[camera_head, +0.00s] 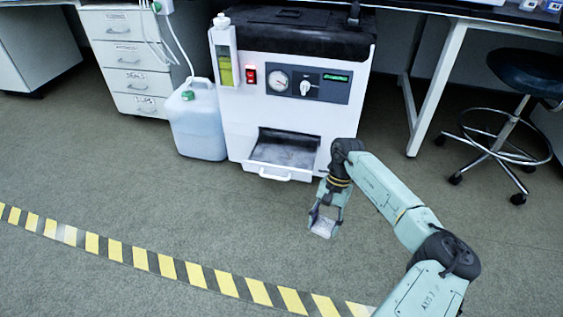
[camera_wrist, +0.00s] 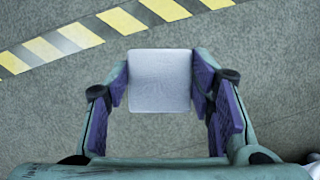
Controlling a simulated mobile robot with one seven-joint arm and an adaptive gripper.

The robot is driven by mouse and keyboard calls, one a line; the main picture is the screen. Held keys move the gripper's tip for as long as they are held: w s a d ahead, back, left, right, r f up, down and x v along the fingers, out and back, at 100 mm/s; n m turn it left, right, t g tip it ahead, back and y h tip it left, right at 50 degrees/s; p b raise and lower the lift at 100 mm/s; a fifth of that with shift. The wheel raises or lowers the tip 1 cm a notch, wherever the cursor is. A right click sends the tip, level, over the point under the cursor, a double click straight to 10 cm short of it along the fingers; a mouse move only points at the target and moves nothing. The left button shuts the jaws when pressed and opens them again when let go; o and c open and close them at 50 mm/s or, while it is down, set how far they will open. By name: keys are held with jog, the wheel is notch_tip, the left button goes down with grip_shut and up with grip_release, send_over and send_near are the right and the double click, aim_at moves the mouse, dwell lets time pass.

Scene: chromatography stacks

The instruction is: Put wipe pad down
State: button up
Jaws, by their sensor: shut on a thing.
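The wipe pad (camera_wrist: 160,80) is a pale grey-white square with rounded corners. In the wrist view it sits between the two purple-padded fingers of my gripper (camera_wrist: 160,84), touched on its left and right sides. In the head view my gripper (camera_head: 326,222) hangs in front of the white machine, right of centre, with the small pale pad (camera_head: 323,228) at its tips. The gripper is shut on the pad. The pad appears above the floor; the exact height cannot be told.
A white machine (camera_head: 230,130) with a gauge and an open lower bay (camera_head: 285,150) stands behind my gripper. A bluish jug (camera_head: 197,125) is at its left. A stool (camera_head: 510,120) and table leg (camera_head: 437,85) are at right. Yellow-black tape (camera_head: 140,259) crosses the open floor.

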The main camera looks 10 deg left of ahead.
jog(key=s+f+n+h, duration=0.1)
jog(key=s+f+n, duration=0.2)
jog(key=s+f, duration=0.1)
notch_tip(320, 180, up, 8)
jog(key=s+p, duration=0.2)
jog(key=p, duration=1.6)
jog(key=shift+s+f, duration=0.2)
jog(key=shift+s, duration=0.15)
